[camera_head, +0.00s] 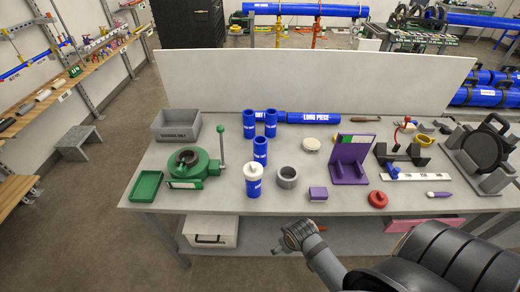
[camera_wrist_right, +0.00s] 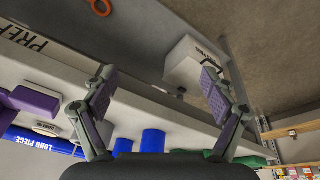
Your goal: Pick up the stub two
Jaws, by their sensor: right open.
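Three blue stubs (camera_head: 260,149) stand upright on the grey table, two side by side behind and one in front; I cannot read which is stub two. A blue bottle-like piece with a white top (camera_head: 253,181) stands just in front of them. My right gripper (camera_head: 296,236) is in front of the table's front edge, apart from the stubs. In the right wrist view my right gripper (camera_wrist_right: 157,85) is open and empty, with blue cylinders (camera_wrist_right: 152,141) beyond it, partly hidden by the gripper body. My left gripper is not in view.
A green clamp with an upright lever (camera_head: 188,164) stands left of the stubs, and a grey ring (camera_head: 287,177) to their right. A purple bracket (camera_head: 350,163) is farther right. The long blue piece (camera_head: 313,118) lies behind.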

